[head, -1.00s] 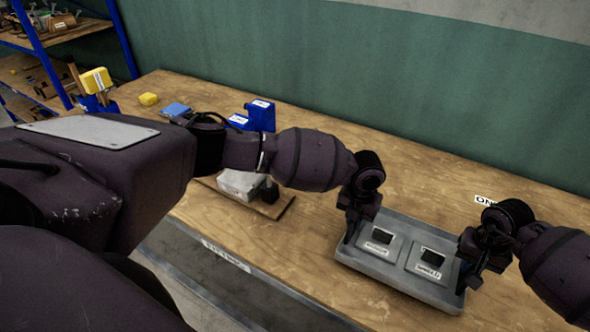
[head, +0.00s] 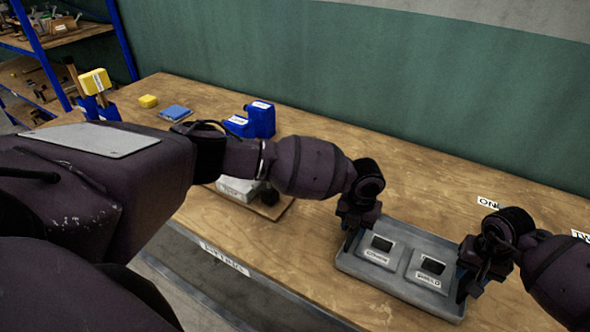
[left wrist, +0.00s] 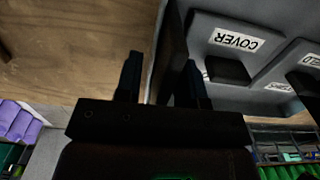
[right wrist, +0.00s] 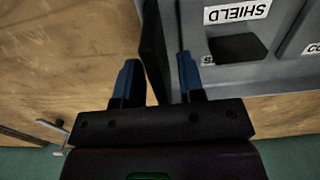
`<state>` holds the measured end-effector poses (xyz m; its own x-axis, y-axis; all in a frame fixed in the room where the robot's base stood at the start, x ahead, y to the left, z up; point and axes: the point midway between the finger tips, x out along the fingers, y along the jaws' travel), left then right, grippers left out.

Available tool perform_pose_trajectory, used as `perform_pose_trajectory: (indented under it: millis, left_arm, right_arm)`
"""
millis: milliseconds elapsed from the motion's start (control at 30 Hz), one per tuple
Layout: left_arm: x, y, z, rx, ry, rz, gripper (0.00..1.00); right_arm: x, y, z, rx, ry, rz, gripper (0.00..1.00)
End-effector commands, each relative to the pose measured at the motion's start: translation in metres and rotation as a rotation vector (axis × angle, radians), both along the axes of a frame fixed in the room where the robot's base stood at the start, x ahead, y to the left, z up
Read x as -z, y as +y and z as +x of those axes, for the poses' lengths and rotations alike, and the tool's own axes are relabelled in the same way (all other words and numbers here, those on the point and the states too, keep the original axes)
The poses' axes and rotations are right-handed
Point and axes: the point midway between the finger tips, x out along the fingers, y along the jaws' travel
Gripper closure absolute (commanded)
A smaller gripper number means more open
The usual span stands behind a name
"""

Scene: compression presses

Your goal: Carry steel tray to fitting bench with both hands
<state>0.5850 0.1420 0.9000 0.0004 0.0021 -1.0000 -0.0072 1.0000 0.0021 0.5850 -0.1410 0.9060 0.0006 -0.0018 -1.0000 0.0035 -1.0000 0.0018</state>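The grey steel tray (head: 395,286) sits on the wooden bench at the lower right of the head view. Two raised pockets in it have dark square recesses; wrist views show labels COVER (left wrist: 236,38) and SHIELD (right wrist: 238,12). My left gripper (head: 352,238) is at the tray's left end. Its fingers (left wrist: 160,85) stand apart, one on each side of the end wall. My right gripper (head: 466,285) is at the right end, its fingers (right wrist: 157,85) likewise apart around that wall. I see gaps beside both walls, so neither looks clamped.
A board with a light grey block (head: 238,188) lies left of the tray, partly behind my left arm. Blue holders (head: 260,120), a blue pad (head: 175,112) and a yellow block (head: 148,101) are farther back. A ONE label (head: 488,202) marks clear bench behind the tray.

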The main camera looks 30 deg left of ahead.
Motion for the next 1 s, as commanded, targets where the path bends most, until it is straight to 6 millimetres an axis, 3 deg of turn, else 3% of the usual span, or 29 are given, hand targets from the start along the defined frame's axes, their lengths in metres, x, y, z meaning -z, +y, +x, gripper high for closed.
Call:
perform_pose_trajectory:
  millis: [267,700,1000]
  left_arm:
    - [-0.011,-0.001,0.0,0.002,-0.002,-0.003,0.64]
    - [-0.09,0.0,0.001,0.0,-0.003,-0.001,0.64]
    - [-0.118,0.0,0.0,0.001,0.0,0.0,0.64]
  right_arm:
    - [0.0,0.001,0.0,-0.001,0.0,0.001,0.64]
    - [0.0,0.001,0.0,-0.001,0.0,0.002,0.64]
    - [0.0,0.001,0.0,-0.001,0.0,0.002,0.64]
